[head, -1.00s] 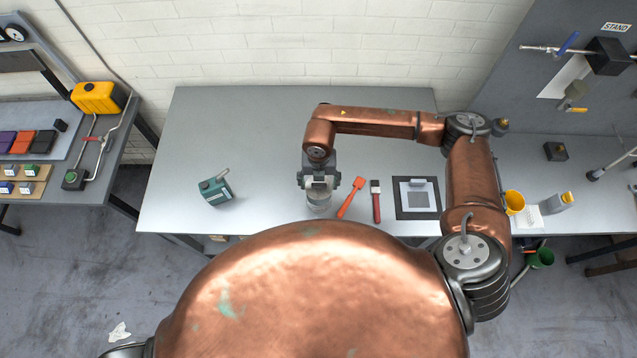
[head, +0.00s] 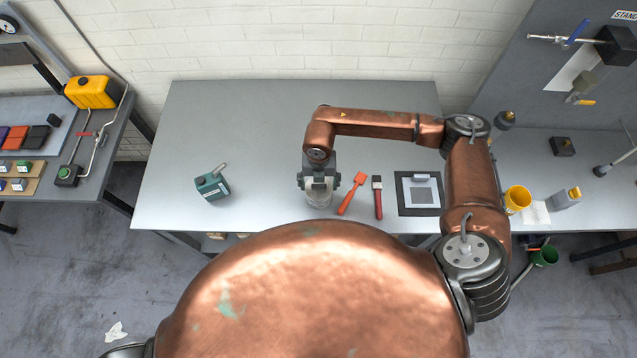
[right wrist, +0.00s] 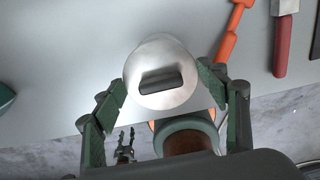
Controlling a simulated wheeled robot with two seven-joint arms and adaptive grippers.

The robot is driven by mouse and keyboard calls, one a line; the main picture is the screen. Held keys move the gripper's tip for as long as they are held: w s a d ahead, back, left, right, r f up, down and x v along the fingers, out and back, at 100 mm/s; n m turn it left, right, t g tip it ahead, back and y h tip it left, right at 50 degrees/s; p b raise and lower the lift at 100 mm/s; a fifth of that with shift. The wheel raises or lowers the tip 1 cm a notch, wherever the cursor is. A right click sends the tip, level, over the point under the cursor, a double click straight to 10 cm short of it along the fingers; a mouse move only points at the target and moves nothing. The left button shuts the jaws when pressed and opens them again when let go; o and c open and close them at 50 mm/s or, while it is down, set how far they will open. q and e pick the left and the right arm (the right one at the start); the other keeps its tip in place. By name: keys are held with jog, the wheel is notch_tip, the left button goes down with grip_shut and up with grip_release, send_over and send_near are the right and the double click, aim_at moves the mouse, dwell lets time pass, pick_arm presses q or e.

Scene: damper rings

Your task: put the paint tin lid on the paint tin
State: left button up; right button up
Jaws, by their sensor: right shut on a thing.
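My right gripper (head: 319,187) points down near the front edge of the table. In the right wrist view its fingers (right wrist: 165,85) are shut on the sides of the pale round paint tin lid (right wrist: 145,95), which has a dark bar on top. The paint tin is a pale grey cylinder under the gripper in the head view (head: 319,203). The gripper and lid hide most of it, and I cannot tell whether the lid touches it. My left gripper is not in the head view; a small two-pronged gripper, its prongs apart, shows low in the right wrist view (right wrist: 126,143).
An orange spatula (head: 352,194) and a red-handled brush (head: 377,198) lie just right of the gripper. A black-framed mat (head: 407,209) lies further right. The back of the table (head: 260,120) is clear.

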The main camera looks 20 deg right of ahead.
jog(key=shift+f+b, duration=0.6)
jog(key=shift+f, duration=0.1)
dwell(0.4)
jog(key=o, duration=1.2)
notch_tip(320, 180, up, 12)
jog(key=shift+r, duration=0.1)
jog(key=shift+a, duration=0.1)
dwell(0.5)
